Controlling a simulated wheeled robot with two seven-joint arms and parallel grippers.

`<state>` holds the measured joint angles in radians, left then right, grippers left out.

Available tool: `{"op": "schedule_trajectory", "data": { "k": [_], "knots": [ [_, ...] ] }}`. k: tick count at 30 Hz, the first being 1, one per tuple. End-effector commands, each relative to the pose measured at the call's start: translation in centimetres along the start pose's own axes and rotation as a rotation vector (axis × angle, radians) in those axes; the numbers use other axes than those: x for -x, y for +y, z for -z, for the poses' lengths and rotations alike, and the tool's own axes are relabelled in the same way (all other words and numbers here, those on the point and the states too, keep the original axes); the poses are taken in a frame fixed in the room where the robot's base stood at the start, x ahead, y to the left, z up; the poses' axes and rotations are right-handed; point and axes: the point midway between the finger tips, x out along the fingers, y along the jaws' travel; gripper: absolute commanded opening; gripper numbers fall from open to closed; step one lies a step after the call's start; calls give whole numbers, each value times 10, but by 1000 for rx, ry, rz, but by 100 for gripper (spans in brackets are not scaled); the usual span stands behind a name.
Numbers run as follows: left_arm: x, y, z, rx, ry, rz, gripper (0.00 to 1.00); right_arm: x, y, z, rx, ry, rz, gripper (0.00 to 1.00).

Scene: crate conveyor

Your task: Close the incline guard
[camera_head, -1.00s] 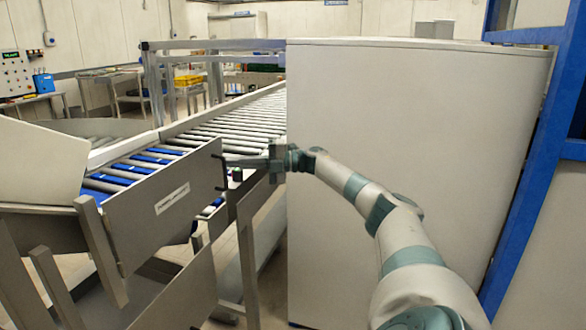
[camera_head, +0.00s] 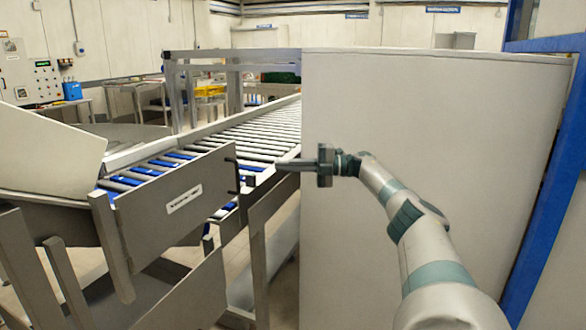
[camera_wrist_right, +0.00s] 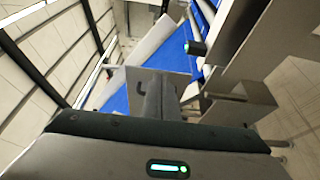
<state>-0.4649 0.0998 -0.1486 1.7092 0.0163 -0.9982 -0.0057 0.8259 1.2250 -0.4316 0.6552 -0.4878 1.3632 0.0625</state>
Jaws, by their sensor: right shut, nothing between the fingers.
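The incline guard appears to be the grey panel (camera_head: 160,222) with a white label, standing along the near side of the incline rollers in the head view. A dark handle (camera_head: 235,176) is on its right end. A gap shows between that end and the conveyor side rail to the right. My right gripper (camera_head: 278,164) is shut and empty, to the right of the handle and apart from it. In the right wrist view its fingers (camera_wrist_right: 160,98) point toward a grey panel (camera_wrist_right: 178,82), with a dark hook-shaped handle beside them. My left gripper is out of view.
A large grey cabinet (camera_head: 420,170) stands directly behind my right arm. The roller conveyor (camera_head: 262,130) runs to the back. A blue post (camera_head: 550,200) rises at the right. A small green-lit device (camera_wrist_right: 195,48) is close to the gripper in the wrist view.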

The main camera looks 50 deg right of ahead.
Motion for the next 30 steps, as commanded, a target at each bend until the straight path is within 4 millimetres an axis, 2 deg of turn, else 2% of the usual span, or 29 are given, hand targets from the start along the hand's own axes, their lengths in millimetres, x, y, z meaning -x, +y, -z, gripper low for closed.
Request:
{"op": "schedule_trajectory", "data": {
  "k": [9,30],
  "knots": [
    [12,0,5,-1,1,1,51,19,0,-8,1,0,-1,0],
    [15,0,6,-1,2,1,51,22,0,-9,0,1,0,0]
  ]
}}
